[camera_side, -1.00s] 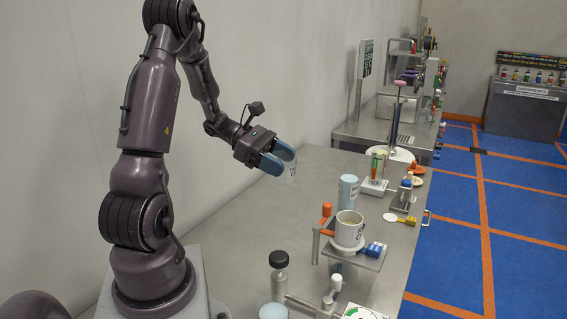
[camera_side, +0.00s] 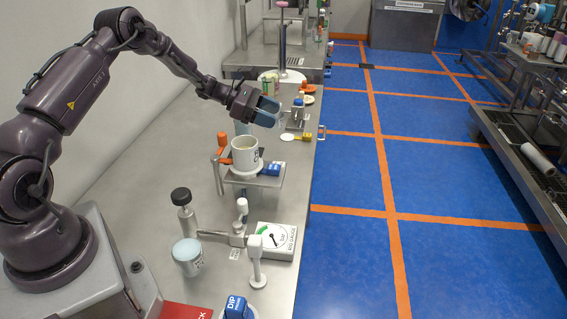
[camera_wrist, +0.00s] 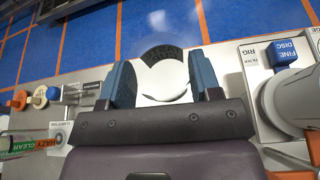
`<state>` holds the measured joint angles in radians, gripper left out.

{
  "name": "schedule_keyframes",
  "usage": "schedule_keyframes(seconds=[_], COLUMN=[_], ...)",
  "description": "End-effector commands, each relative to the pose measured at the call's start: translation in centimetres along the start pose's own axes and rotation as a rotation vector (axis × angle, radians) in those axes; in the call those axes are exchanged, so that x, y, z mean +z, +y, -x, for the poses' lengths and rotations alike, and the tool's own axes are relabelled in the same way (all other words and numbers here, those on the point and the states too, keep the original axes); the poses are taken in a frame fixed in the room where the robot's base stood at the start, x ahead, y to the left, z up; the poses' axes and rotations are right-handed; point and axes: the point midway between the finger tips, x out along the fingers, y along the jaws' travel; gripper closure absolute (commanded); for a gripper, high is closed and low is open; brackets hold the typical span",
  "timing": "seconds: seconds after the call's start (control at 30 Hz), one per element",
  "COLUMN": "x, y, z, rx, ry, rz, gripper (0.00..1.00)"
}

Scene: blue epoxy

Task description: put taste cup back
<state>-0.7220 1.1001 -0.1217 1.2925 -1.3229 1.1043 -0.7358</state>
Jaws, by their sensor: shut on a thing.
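In the side view the fingers hide most or all of the cup.
A dial gauge (camera_side: 277,240), a dark-capped bottle (camera_side: 184,212) and a pale blue-lidded jar (camera_side: 188,258) are nearer. Blue floor (camera_side: 350,175) lies right of the bench.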

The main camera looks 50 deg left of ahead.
Motion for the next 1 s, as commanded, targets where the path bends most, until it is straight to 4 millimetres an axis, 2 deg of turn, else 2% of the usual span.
schedule_keyframes(seconds=[0.03, 0.17, 0.3, 0.8, 1.0], x=[-0.1, -0.6, -2.8, -8.8, -9.4], y=[0.2, 0.5, 0.4, -0.2, -0.2], z=[-1.2, -3.0, -4.1, -6.6, -6.8], rx=[0.0, 0.005, 0.007, 0.006, 0.007], ry=[0.001, 0.003, 0.003, 0.003, 0.002], rz=[-0.001, 0.002, 0.006, 0.002, 0.0], gripper=[0.68, 0.68, 0.68, 0.68, 0.68])
